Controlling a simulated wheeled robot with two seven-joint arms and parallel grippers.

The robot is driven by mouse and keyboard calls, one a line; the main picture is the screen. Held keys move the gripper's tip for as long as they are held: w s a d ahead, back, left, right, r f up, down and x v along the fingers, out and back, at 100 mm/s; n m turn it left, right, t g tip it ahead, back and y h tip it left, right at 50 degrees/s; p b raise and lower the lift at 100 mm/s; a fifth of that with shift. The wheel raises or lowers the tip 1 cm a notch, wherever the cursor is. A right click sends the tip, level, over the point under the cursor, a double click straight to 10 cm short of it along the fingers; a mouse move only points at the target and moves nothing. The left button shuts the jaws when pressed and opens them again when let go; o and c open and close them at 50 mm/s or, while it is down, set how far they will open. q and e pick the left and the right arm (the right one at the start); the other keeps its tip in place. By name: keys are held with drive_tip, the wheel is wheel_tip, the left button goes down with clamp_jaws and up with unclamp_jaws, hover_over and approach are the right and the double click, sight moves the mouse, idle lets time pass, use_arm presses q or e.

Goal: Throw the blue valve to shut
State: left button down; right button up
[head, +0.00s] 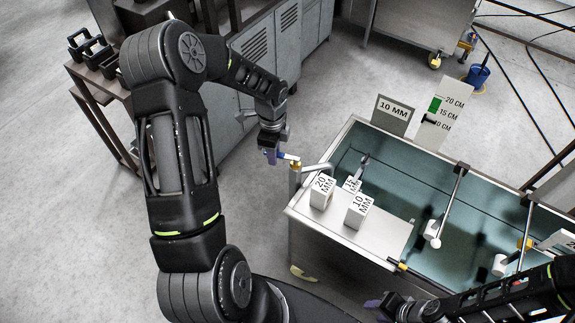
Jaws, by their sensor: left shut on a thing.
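The blue valve (288,156) is a small handle by a brass fitting (296,164) at the left back corner of the steel tank. My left gripper (273,154) reaches down from above and is shut on the blue valve's handle. Its purple fingers hide part of the handle, so its exact angle is hard to read. My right gripper (380,304) is low in the view, in front of the tank and away from the valve. Its purple fingertips are small and partly hidden, so I cannot tell whether they are open.
The water tank (475,190) has a bent pipe (317,169) beside the valve. White blocks marked 20 MM (321,192) and 10 MM (359,211) stand on its left shelf. Metal cabinets (262,62) stand behind my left arm. Bare floor lies left of the tank.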

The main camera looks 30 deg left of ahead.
use_arm(q)
drive_tip(key=shift+w+a+m+p, duration=0.1)
drive_tip(key=shift+w+m+p, duration=0.2)
drive_tip(key=shift+w+m, duration=0.5)
use_arm(e)
drive_tip(key=shift+r, duration=0.3)
use_arm(q)
drive_tip(key=shift+s, duration=0.15)
drive_tip(key=shift+m, duration=0.5)
drive_tip(key=c, duration=1.3)
unclamp_jaws()
use_arm(e)
drive_tip(key=shift+r, duration=0.1)
use_arm(q)
drive_tip(key=shift+o, duration=0.2)
wheel_tip(320, 180, up, 8)
drive_tip(key=b, duration=0.1)
use_arm(e)
drive_tip(key=shift+s+d+f, duration=0.1)
drive_tip(key=shift+s+f, duration=0.1)
drive_tip(key=shift+f, duration=0.35)
drive_tip(key=shift+s+d+f, duration=0.1)
drive_tip(key=shift+s+f, duration=0.05)
drive_tip(key=shift+f, duration=0.4)
